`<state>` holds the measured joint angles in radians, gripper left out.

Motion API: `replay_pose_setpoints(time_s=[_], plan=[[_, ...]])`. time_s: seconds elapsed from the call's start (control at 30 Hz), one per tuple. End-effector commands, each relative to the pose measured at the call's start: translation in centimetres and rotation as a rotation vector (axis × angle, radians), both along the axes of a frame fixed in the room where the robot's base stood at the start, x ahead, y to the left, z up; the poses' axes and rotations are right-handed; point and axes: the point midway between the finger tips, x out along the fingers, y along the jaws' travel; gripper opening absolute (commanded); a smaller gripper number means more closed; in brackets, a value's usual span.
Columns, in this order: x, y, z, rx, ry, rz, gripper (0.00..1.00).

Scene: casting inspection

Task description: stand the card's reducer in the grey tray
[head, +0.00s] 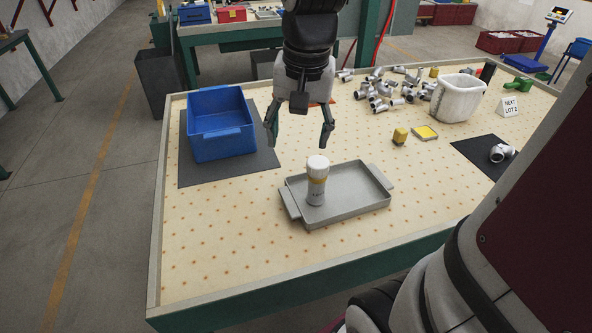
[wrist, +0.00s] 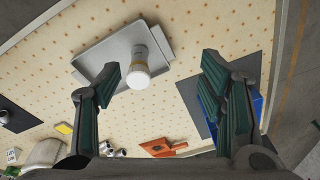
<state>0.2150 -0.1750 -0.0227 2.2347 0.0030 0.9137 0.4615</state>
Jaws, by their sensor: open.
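My gripper (head: 299,142) is open and empty, fingers pointing down, above and behind the tray, apart from the reducer. I cannot make out a card naming a reducer.
A blue bin (head: 221,130) sits on a dark mat at left. Several grey fittings (head: 385,92) lie piled at the back by a white bin (head: 458,98). A yellow block (head: 400,136), a yellow pad (head: 425,132) and a fitting on a black mat (head: 473,148) are at right. The front left is clear.

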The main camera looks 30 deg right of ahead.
Motion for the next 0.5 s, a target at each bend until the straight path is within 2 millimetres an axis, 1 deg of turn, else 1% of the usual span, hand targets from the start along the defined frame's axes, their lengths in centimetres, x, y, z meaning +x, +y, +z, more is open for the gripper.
replay_pose_setpoints(time_s=[0.03,0.1,0.2,0.3,0.4,0.5], plan=[[-1.6,1.3,1.0,-0.014,-0.025,0.08,0.63],[-3.8,2.8,1.8,-0.035,-0.052,0.187,0.63],[-6.9,4.6,2.5,-0.066,-0.086,0.338,0.63],[-9.6,6.0,2.6,-0.098,-0.118,0.473,0.63],[-11.6,6.8,2.5,-0.124,-0.142,0.578,0.63],[-12.9,7.3,2.3,-0.142,-0.157,0.645,0.63]])
